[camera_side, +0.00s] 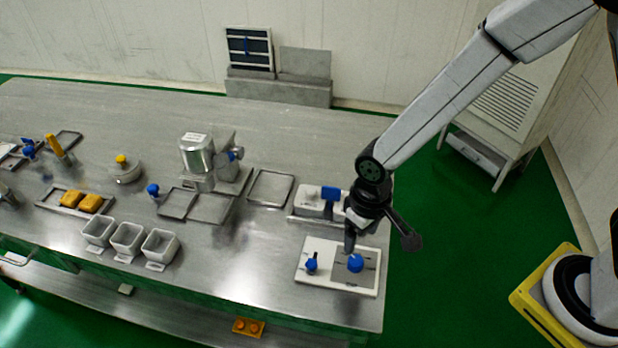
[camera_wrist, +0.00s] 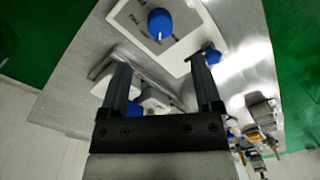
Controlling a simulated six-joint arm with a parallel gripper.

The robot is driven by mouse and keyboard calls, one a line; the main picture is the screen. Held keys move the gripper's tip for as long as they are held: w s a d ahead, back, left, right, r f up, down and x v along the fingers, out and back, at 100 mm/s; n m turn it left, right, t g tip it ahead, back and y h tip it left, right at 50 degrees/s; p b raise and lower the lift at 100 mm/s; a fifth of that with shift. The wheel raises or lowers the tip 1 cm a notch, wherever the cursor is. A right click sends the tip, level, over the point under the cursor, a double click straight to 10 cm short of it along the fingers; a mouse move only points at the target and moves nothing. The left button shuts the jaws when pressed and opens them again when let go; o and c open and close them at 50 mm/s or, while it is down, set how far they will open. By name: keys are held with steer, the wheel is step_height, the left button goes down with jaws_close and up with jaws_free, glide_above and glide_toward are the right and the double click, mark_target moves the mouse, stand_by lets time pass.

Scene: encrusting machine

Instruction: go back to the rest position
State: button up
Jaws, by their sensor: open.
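My gripper (camera_side: 380,235) is above the right end of the steel table (camera_side: 330,120), over the white panel (camera_side: 312,250) with two blue knobs. It is open, and nothing shows between its fingers. In the wrist view, the two black fingers (camera_wrist: 163,80) stand apart. The round blue knob (camera_side: 355,263) sits on the panel's grey plate, and it shows at the top of the wrist view (camera_wrist: 160,22). The smaller blue knob (camera_side: 311,263) is at the panel's left side. My arm reaches in from the upper right.
A white unit with a blue handle (camera_side: 331,194) stands just behind the panel, close to my gripper. Several white cups (camera_side: 128,240), flat trays (camera_side: 270,187) and a metal canister (camera_side: 197,153) stand further left. A white cabinet (camera_side: 505,110) stands on the green floor at right.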

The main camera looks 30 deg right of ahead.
stand_by(0.3)
steer(key=shift+w+d+r, duration=0.1)
steer(key=shift+d+r, duration=0.25)
steer(key=shift+d, duration=0.05)
steer(key=s+d+r+m+t, duration=0.1)
steer(key=d+r, duration=0.2)
steer(key=d, duration=0.5)
steer(key=s+d+r+m+t, duration=0.1)
steer(key=d+r, duration=0.3)
steer(key=d, duration=0.4)
steer(key=shift+s+r+t, duration=0.3)
steer(key=shift+s, duration=0.4)
